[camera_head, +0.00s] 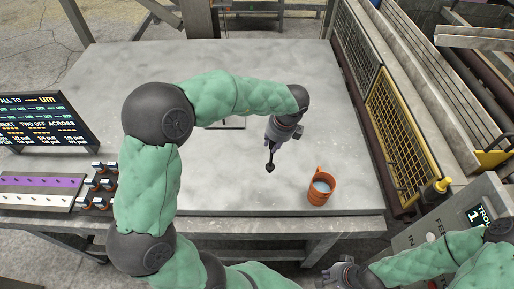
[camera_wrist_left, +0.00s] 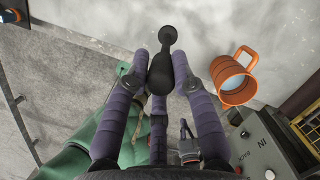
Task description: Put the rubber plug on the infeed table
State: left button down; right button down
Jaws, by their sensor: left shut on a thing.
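The rubber plug (camera_wrist_left: 161,72) is small and black, with a rounded knob at one end. My left gripper (camera_head: 270,163) is shut on it, and the plug (camera_head: 270,168) hangs below the fingertips in the head view. The gripper (camera_wrist_left: 165,80) also shows in the left wrist view, its purple fingers closed around the plug. A large grey table (camera_head: 230,185) lies under the gripper, and the plug appears above its surface. My right gripper (camera_head: 338,274) is low in the head view, in front of the table; its finger opening is unclear.
An orange mug (camera_head: 320,188) stands near the table's front right, right of the plug. A dark sign (camera_head: 45,120) and a purple and white strip rack (camera_head: 38,190) stand at the left. A yellow mesh guard (camera_head: 392,120) runs along the right. The back left is clear.

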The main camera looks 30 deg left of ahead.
pick_arm(q)
jog(key=w+a+f+b, duration=0.1)
jog(key=w+a+f, duration=0.4)
jog(key=f, duration=0.5)
jog(key=shift+w+a+f, duration=0.2)
jog(key=shift+a+f, duration=0.1)
jog(key=shift+a, duration=0.9)
jog(key=shift+f, duration=0.1)
jog(key=c, duration=1)
grip_release()
jog(key=shift+f, duration=0.1)
jog(key=shift+c, duration=0.2)
jog(key=w+p+v, duration=0.1)
jog(key=v, duration=1.1)
jog(key=shift+s, duration=0.5)
